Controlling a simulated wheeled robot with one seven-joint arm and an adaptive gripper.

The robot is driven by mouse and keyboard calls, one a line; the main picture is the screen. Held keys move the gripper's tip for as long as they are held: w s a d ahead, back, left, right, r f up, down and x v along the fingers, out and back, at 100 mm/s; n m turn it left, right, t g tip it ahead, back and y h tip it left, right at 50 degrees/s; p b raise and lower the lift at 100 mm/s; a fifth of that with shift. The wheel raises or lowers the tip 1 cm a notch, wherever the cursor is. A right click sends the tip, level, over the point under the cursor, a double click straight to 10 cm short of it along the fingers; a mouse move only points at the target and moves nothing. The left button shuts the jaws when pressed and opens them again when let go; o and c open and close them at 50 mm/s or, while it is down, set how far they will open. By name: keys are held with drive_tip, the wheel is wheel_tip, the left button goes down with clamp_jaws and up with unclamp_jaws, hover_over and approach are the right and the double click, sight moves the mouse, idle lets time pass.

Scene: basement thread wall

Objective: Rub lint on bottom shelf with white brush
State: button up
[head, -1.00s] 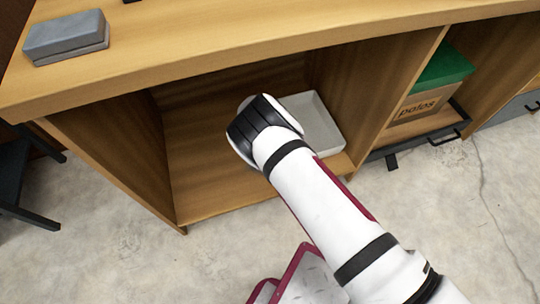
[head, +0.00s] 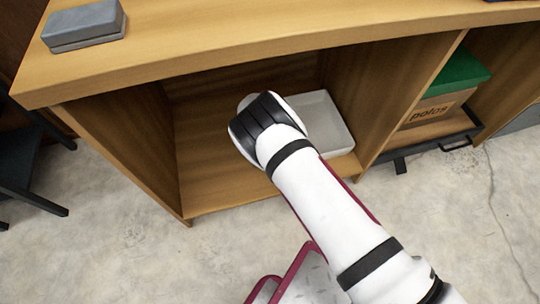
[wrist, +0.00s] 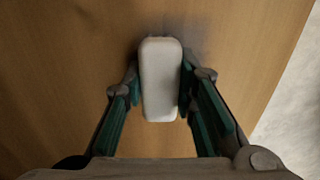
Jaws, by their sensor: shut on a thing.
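The white brush (wrist: 160,95) is a rounded white block in the wrist view. My gripper (wrist: 161,75) is shut on it, with one dark green-grey finger on each side. Lint shows as a dark grey smudge (wrist: 195,42) on the wood around the brush's far end; the brush covers part of it. Whether the brush touches the wood is hard to tell. In the head view my arm reaches into the lower left compartment, over the bottom shelf (head: 215,190). There my wrist hides the gripper, lint and most or all of the brush.
A white tray (head: 335,135) sits on the shelf right of my wrist. Side panels and the top (head: 250,50) enclose the compartment. A grey box (head: 85,27) lies on top. A green-lidded box (head: 435,105) stands in the right bay. A dark stool (head: 20,165) is at the left.

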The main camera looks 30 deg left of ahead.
sight(252, 170)
drive_tip(key=shift+s+a+f, duration=0.1)
drive_tip(key=shift+s+a, duration=0.85)
drive_tip(key=shift+s, duration=0.2)
drive_tip(key=shift+s+a, duration=1.15)
drive_tip(key=shift+s, duration=0.2)
drive_tip(key=shift+s+d+p, duration=0.35)
drive_tip(key=shift+d+p, duration=0.1)
drive_tip(key=shift+p, duration=0.05)
drive_tip(key=shift+w+d+f, duration=0.1)
drive_tip(key=shift+w+d, duration=1.25)
drive_tip(key=shift+w, duration=0.1)
drive_tip(key=shift+w+d+b, duration=0.2)
drive_tip(key=shift+w+d, duration=0.9)
drive_tip(key=shift+w, duration=0.25)
drive_tip(key=shift+w+d+b, duration=0.2)
drive_tip(key=shift+w+d, duration=0.9)
drive_tip(key=shift+w, duration=0.25)
drive_tip(key=shift+s+d+p, duration=0.3)
drive_tip(key=shift+s+d, duration=0.05)
drive_tip(key=shift+d, duration=0.1)
drive_tip(key=shift+s+a+b, duration=0.35)
drive_tip(key=shift+s+a, duration=0.3)
drive_tip(key=shift+s, duration=0.3)
drive_tip(key=shift+s+a+r, duration=0.2)
drive_tip(key=shift+s+a, duration=1.55)
drive_tip(key=shift+s, duration=0.15)
drive_tip(key=shift+s+a+f, duration=0.15)
drive_tip(key=shift+s+a, duration=1)
drive_tip(key=shift+s, duration=0.2)
